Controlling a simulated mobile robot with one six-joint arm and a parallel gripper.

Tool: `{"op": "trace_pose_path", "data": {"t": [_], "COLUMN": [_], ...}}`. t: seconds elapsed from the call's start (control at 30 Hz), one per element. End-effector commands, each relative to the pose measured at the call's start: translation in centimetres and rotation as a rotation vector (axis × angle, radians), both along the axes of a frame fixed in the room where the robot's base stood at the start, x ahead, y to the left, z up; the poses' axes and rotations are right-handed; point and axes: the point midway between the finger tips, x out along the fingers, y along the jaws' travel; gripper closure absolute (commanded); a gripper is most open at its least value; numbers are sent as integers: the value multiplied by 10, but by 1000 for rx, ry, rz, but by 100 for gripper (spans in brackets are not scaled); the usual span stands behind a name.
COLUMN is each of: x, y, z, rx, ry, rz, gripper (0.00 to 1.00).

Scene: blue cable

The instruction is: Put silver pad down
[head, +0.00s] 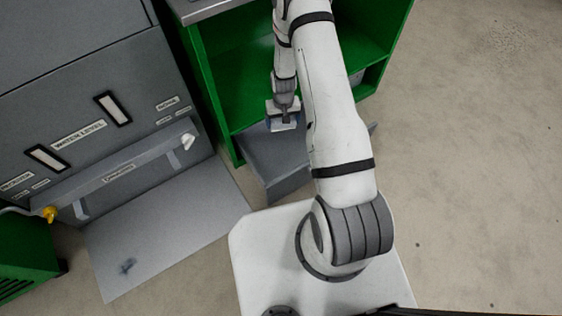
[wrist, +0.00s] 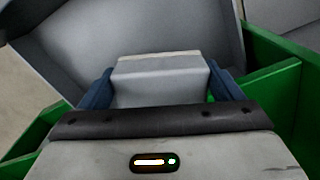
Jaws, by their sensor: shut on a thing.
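The silver pad (wrist: 160,82) is a pale grey block in the wrist view, between the two blue fingers of my gripper (wrist: 160,88). My gripper is shut on it. In the head view my gripper (head: 283,122) hangs at the front of the green cabinet, above a grey open-topped bin or drawer (head: 270,160). In the wrist view the grey panels of that bin (wrist: 130,30) lie beyond the pad. I cannot tell whether the pad touches anything below it. My arm hides part of the bin in the head view.
The green cabinet (head: 240,90) has open shelves and a green edge close to my gripper in the wrist view (wrist: 270,95). A grey machine (head: 100,110) with labels and a lowered flap (head: 165,235) stands at left. Concrete floor (head: 480,150) is clear at right.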

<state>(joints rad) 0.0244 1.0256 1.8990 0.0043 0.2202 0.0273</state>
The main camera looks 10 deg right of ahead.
Motion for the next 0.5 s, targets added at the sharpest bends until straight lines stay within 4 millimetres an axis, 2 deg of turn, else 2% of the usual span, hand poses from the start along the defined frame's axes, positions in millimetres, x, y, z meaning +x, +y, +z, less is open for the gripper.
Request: {"op": "trace_pose_path", "data": {"t": [0.03,0.1,0.2,0.5], "x": [-9,-17,-26,-34], "y": [0,0,0,-1], "z": [-32,-60,-86,-129], "rx": [0,0,-1,-1], "ry": [7,4,2,-1], "rz": [-5,-11,-16,-20], "gripper": [39,39,39,39]}}
